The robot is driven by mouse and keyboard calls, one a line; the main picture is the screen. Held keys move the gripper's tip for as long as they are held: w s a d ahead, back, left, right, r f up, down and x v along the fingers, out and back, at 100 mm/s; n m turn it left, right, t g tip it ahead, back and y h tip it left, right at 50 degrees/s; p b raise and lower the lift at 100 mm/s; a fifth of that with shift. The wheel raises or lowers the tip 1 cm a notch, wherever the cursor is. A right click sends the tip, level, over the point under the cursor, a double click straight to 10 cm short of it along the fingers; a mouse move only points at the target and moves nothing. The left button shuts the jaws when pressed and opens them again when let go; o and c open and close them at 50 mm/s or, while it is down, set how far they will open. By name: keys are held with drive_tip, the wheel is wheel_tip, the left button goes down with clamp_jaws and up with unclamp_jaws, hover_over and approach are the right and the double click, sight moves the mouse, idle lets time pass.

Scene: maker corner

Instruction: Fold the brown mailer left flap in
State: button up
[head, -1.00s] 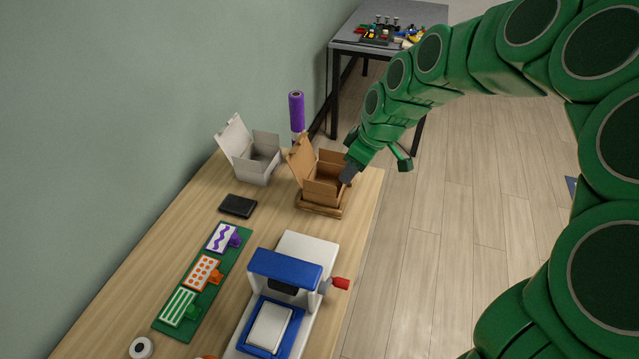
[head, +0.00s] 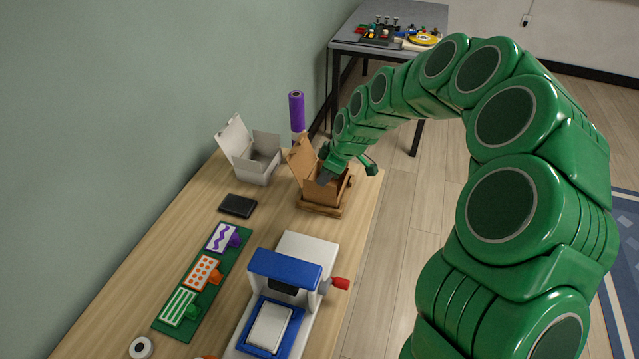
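The brown mailer (head: 326,197) stands on the wooden table near its far right corner, on a low brown base (head: 318,209). Its lid (head: 301,160) stands up and leans back on the left side. The gripper and wrist hide most of the inside and the far side flap. I cannot tell whether the tip touches a flap or whether the fingers are apart.
A white open box (head: 252,168) stands left of the mailer, and a purple roll (head: 297,112) behind it. A dark flat pad (head: 238,206), a green stamp board (head: 210,278) and a blue-and-white press (head: 285,270) are nearer. A grey table (head: 345,47) stands beyond.

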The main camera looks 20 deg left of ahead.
sight(320, 189)
drive_tip(key=shift+x, duration=2.55)
clamp_jaws()
